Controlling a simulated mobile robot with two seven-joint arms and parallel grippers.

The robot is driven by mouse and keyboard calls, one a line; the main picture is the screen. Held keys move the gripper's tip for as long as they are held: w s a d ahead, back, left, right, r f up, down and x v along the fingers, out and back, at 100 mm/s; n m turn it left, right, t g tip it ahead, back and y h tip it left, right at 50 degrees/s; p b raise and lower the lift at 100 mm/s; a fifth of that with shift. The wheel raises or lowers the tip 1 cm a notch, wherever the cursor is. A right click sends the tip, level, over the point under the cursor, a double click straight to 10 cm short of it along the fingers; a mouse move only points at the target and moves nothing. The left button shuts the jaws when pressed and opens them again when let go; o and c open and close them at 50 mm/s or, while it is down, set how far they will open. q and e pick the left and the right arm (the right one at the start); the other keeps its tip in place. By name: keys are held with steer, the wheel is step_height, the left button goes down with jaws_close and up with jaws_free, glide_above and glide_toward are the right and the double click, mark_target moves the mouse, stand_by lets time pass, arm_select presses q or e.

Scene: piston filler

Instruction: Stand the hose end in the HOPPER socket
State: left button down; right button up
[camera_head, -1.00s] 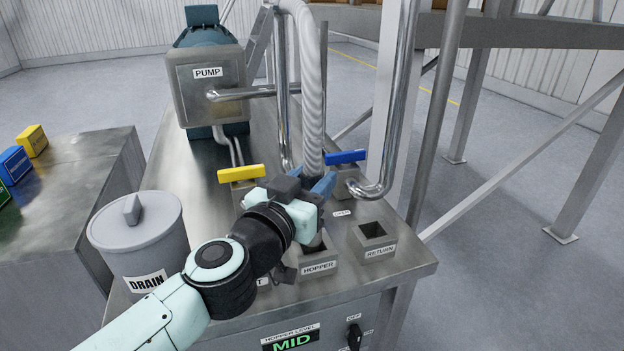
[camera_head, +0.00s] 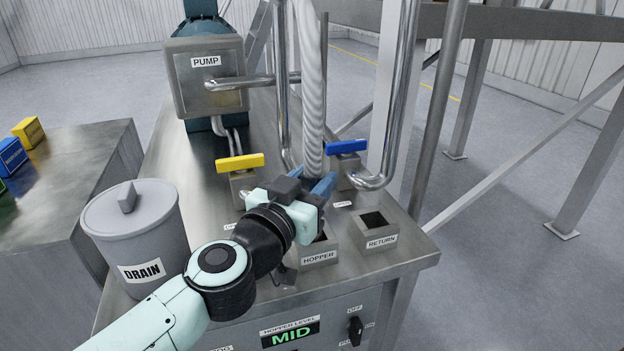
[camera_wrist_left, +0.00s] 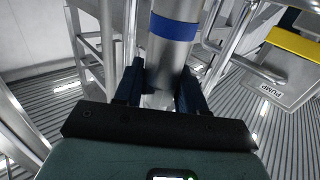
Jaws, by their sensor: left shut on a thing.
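The ribbed grey hose (camera_head: 312,85) hangs from above in the head view. My left gripper (camera_head: 322,186) is shut on it with blue fingers. In the left wrist view the hose's smooth metal part with a blue band (camera_wrist_left: 174,28) stands between the fingers (camera_wrist_left: 160,92). The HOPPER socket (camera_head: 319,258) is a square grey holder near the bench front, just below and partly behind my gripper. Its opening is partly covered. The hose's lower end is hidden by my gripper, so I cannot tell whether it is in the socket. My right gripper is not in view.
The RETURN socket (camera_head: 380,242) stands open to the right. Yellow (camera_head: 240,162) and blue (camera_head: 346,146) valve handles and a bent steel pipe (camera_head: 392,130) stand close behind. The DRAIN bin (camera_head: 137,240) is left of my arm. The level display (camera_head: 291,335) reads MID.

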arm_select(q)
steer(key=shift+f+b, duration=1.05)
steer(key=shift+f, duration=0.05)
steer(key=c, duration=0.6)
jaws_free()
steer(key=shift+o, duration=0.2)
steer(key=shift+f, duration=0.1)
